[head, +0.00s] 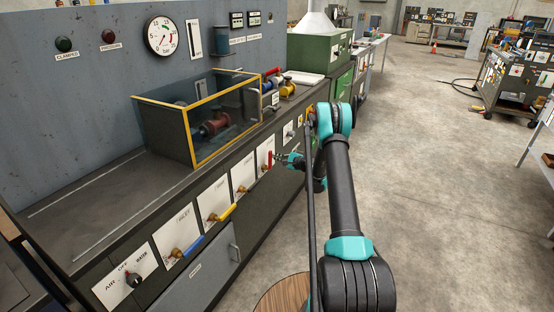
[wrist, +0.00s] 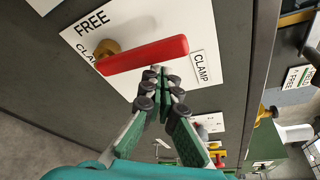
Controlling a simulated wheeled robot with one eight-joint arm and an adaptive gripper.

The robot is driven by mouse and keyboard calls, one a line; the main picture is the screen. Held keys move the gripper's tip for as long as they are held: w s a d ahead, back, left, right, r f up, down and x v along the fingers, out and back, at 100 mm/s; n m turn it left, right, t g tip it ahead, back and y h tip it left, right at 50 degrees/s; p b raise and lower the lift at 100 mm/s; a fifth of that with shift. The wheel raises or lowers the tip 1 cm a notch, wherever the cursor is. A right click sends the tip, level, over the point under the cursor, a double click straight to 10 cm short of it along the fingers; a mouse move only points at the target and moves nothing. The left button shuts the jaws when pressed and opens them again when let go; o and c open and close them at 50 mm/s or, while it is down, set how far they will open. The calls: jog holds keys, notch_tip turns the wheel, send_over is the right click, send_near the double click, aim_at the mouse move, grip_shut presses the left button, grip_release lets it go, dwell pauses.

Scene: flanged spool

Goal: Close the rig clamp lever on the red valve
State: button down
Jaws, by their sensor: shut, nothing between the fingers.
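The red valve lever (wrist: 145,55) runs from a brass pivot (wrist: 105,48) across a white plate (wrist: 78,32) in the wrist view. Its free end lies beside a small CLAMP label (wrist: 201,66); the word FREE is at the plate's upper left. Other lettering is partly hidden behind the lever. In the head view the red lever (head: 270,160) stands roughly upright on the bench front. My gripper (wrist: 159,74) is shut and empty, its fingertips close to the lever's long side; I cannot tell whether they touch. It also shows in the head view (head: 277,158), right beside the lever.
Plates with a blue lever (head: 187,247) and a yellow lever (head: 227,212) line the bench front to the left. A yellow-edged clear guard (head: 195,120) stands on the bench over a red fitting. A gauge (head: 161,36) is on the wall.

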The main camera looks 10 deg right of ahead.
jog(key=shift+s+a+r, duration=0.1)
jog(key=shift+s+a, duration=0.15)
jog(key=shift+s, duration=0.05)
jog(key=shift+s+a, duration=0.25)
jog(key=shift+a, duration=0.05)
dwell(0.3)
jog(key=shift+w, duration=0.1)
jog(key=w+d, duration=0.3)
jog(key=d, duration=0.1)
jog(key=s+f+v, duration=0.1)
jog(key=v, duration=0.8)
jog(key=shift+a+f, duration=0.3)
jog(key=shift+f, duration=0.05)
